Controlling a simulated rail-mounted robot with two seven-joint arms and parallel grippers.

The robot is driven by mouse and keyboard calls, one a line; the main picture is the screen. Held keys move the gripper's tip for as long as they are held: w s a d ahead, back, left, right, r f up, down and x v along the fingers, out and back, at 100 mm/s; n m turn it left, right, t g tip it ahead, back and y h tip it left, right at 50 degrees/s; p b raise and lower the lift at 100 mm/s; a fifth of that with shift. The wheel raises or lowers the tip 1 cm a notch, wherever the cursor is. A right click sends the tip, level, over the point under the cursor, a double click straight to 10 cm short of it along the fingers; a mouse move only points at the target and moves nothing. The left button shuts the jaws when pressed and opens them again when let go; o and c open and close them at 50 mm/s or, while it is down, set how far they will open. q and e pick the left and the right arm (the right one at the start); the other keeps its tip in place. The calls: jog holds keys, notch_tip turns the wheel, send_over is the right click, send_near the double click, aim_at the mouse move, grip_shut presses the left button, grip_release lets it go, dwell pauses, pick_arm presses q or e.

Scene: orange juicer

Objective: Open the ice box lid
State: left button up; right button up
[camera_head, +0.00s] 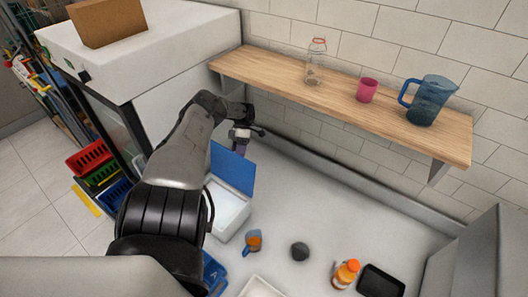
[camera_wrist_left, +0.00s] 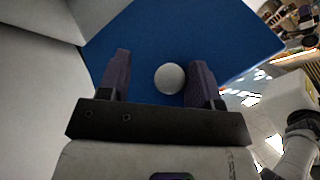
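The ice box (camera_head: 228,210) is a white box on the counter, right of my left arm, partly hidden by that arm. Its blue lid (camera_head: 232,170) stands raised at the far side, and the white inside shows. My left gripper (camera_head: 240,143) is just behind the top of the lid. In the left wrist view the lid (camera_wrist_left: 215,35) fills the back, with a round white knob (camera_wrist_left: 170,79) on it. The knob is between the two fingers of my left gripper (camera_wrist_left: 160,82), which are apart with gaps on both sides. My right gripper is not in view.
A wooden shelf (camera_head: 290,82) above holds a glass bottle (camera_head: 314,67), a pink cup (camera_head: 367,90) and a blue pitcher (camera_head: 429,101). On the counter are an orange-capped bottle (camera_head: 346,273), a black tray (camera_head: 381,282) and a dark round object (camera_head: 299,251). The counter's right middle is clear.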

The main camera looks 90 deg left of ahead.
pick_arm(q)
jog(key=b+v, duration=0.4)
jog(key=v, duration=0.3)
jog(key=shift+a+r, duration=0.15)
jog(key=shift+r, duration=0.05)
dwell(0.5)
